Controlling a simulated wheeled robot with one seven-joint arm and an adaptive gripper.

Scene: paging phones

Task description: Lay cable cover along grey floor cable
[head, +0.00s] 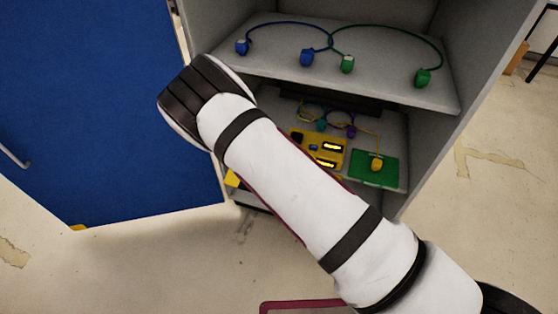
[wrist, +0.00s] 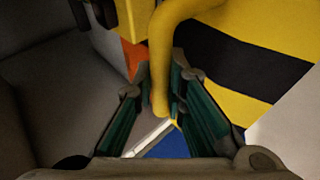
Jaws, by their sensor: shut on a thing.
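My gripper (wrist: 168,112) shows in the wrist view, its two green-lined fingers closed around a curved yellow handle-like piece (wrist: 162,60). Behind it is a large yellow surface with a black band (wrist: 235,55), which looks like the cable cover. I cannot tell whether the curved piece is part of it. In the head view my arm hides the gripper and whatever it holds. A little yellow (head: 232,180) shows beside my arm low in the cabinet; I cannot tell what it belongs to. I cannot make out a grey floor cable in either view.
An open grey cabinet (head: 452,140) stands ahead, with a blue door (head: 90,100) at left. Its upper shelf (head: 390,85) holds blue and green plugs on cords. Below are a yellow panel (head: 330,147) and a green board (head: 362,170). Bare floor (head: 480,230) lies at right.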

